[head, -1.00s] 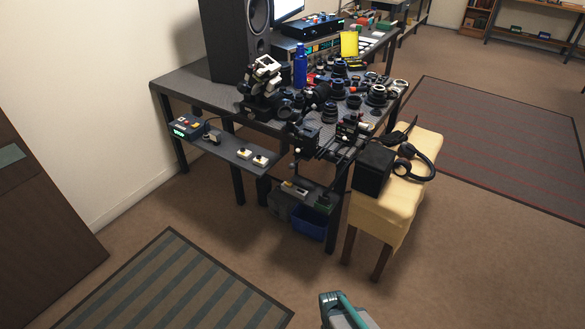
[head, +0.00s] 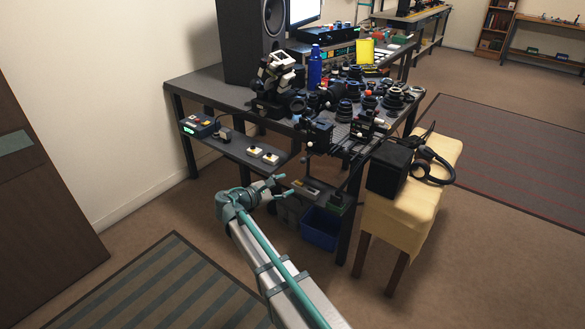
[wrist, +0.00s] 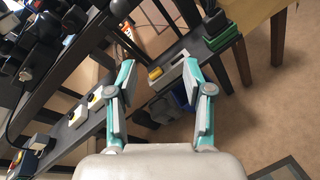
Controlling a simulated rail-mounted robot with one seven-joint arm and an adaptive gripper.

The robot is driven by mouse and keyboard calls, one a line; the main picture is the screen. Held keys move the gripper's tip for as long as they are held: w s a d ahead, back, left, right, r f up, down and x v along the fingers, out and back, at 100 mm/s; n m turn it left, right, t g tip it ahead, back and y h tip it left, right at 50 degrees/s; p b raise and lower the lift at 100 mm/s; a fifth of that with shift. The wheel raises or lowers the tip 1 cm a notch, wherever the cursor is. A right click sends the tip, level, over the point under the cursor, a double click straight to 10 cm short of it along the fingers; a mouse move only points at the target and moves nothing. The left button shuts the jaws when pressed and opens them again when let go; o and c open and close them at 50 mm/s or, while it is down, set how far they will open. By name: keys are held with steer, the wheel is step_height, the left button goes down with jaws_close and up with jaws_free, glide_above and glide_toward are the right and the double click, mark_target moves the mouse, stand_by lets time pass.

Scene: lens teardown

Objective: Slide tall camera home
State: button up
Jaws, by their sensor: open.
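A dark, boxy camera-like unit (head: 318,133) stands at the front edge of the crowded workbench (head: 205,85). A second dark unit with reddish parts (head: 363,125) stands to its right, near a rail-like frame at the edge. I cannot tell for certain which is the tall camera. My gripper (head: 279,187) is open and empty, in front of and below the bench top, apart from both units. In the wrist view my gripper (wrist: 160,70) has its two teal fingers spread, with the lower shelf beyond them. The camera units are not clearly recognisable there.
A low shelf (head: 232,146) with button boxes (head: 263,154) runs along the bench front. A blue bin (head: 320,228) sits below. A yellow-topped stool (head: 410,210) with a black box (head: 390,165) and headphones (head: 435,165) stands right. Open floor lies in front.

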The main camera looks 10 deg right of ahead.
mark_target(301, 161)
step_height(301, 161, up, 4)
steer(key=w+r+n+t+h, duration=0.1)
steer(key=w+n+h, duration=0.1)
steer(key=n, duration=0.1)
steer(key=shift+n, duration=0.7)
steer(key=x, duration=1)
steer(key=shift+f+b, duration=0.1)
steer(key=shift+b, duration=0.25)
jaws_close()
